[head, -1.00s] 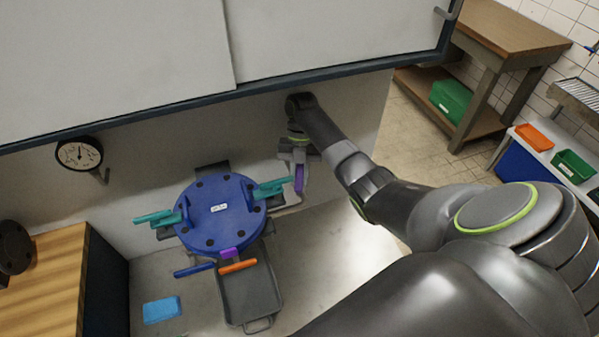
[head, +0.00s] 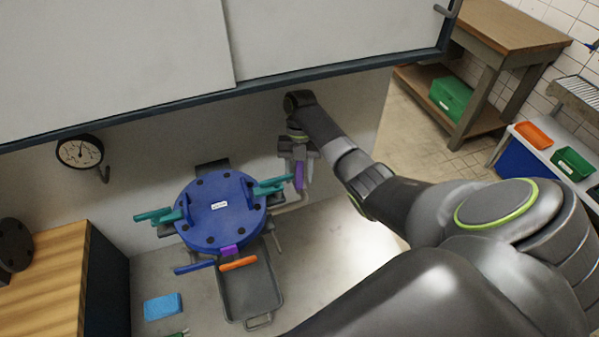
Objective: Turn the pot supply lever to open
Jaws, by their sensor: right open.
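A purple lever (head: 299,176) stands at the right of the blue round pot lid (head: 222,218), near the wall and a grey pipe. No readable label shows on it. My right gripper (head: 299,160) is open, with its fingers around or right beside the upper part of the purple lever. I cannot tell whether they touch it. The gripper partly hides the lever's top. My left gripper is not in view.
Teal handles (head: 154,215) stick out from the lid's sides. An orange handle (head: 238,263) and a blue handle (head: 194,267) lie by a grey tray (head: 250,292). A gauge (head: 80,151) is on the wall. A cabinet (head: 330,40) overhangs above.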

